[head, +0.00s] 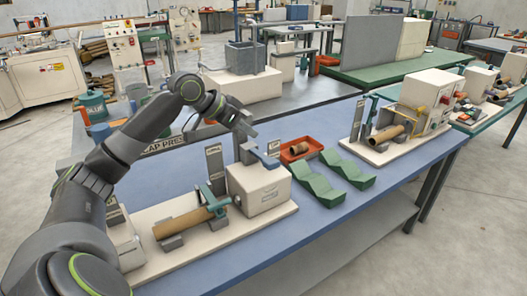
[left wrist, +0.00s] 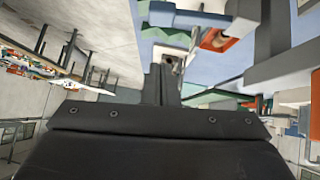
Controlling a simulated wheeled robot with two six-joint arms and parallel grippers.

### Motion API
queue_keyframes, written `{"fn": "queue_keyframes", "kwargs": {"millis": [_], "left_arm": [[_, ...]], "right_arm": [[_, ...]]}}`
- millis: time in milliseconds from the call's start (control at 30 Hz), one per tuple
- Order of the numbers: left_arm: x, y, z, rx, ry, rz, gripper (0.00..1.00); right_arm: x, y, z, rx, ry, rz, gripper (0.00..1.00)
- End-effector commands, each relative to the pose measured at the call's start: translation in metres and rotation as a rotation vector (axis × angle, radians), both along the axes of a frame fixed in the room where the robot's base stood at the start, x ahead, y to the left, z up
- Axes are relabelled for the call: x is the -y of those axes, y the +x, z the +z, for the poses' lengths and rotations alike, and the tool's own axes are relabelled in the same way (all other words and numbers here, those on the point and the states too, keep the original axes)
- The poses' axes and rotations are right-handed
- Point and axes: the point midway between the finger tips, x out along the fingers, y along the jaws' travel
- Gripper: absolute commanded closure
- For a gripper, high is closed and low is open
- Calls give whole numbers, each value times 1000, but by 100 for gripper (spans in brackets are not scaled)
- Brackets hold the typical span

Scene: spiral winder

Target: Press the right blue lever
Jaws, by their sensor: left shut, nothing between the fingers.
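The winder on the blue bench has a cream box (head: 262,190) with a blue lever (head: 261,155) on top, the right one of this winder. A brown tube (head: 183,222) lies to its left, with a teal clamp-like part (head: 212,202) across its right end. My left gripper (head: 247,128) is shut and empty. It is above and slightly left of the blue lever and looks apart from it. The gripper also shows in the left wrist view (left wrist: 166,84), fingers together. My right gripper is not in view.
A red tray (head: 300,150) with a small brown roll and green V-shaped holders (head: 318,184) sit right of the box. A second machine (head: 428,98) stands farther right. Upright grey plates (head: 215,168) stand near the tube. The front right of the bench is clear.

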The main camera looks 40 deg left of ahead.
Motion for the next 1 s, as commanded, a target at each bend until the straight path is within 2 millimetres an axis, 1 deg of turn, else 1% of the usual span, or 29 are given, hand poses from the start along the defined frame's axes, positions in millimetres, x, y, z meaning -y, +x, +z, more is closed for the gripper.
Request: {"fn": "queue_keyframes", "kwargs": {"millis": [100, 400, 500, 667, 800, 1000], "left_arm": [[8, 11, -10, 1, -5, -3, 100], [24, 37, -41, -1, -5, -2, 100], [24, 35, -59, -4, -1, 0, 100], [25, 34, -75, -2, 0, -1, 100], [26, 34, -80, 0, 0, 0, 100], [26, 34, -80, 0, 1, -1, 100]], "right_arm": [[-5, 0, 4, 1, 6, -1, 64], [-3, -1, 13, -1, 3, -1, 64], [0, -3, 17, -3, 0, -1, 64], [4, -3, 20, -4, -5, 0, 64], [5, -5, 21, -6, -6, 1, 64], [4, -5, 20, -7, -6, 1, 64]]}}
